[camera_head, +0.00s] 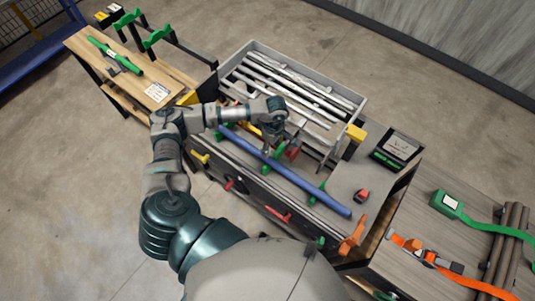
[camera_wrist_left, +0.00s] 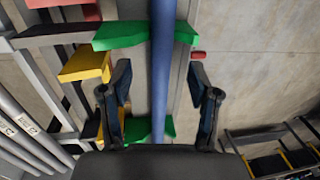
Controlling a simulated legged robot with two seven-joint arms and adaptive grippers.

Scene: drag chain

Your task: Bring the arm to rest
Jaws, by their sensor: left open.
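My left arm (camera_head: 170,165) reaches in from the left, bent at the elbow. My left gripper (camera_head: 280,138) is above the workbench, close to the long blue bar (camera_head: 300,182). In the left wrist view my gripper (camera_wrist_left: 160,80) is open, with one finger on each side of the blue bar (camera_wrist_left: 160,60). No contact shows, and I cannot tell the gap in depth. The bar lies across green supports (camera_wrist_left: 120,33). My right gripper is not in view.
A grey tray of pale pipes (camera_head: 361,105) stands behind the bar. A red tape measure (camera_head: 361,195) and a black device (camera_head: 398,148) are at the right. A green ratchet strap (camera_head: 447,203) lies on the right table. Open floor (camera_head: 60,170) is at the left.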

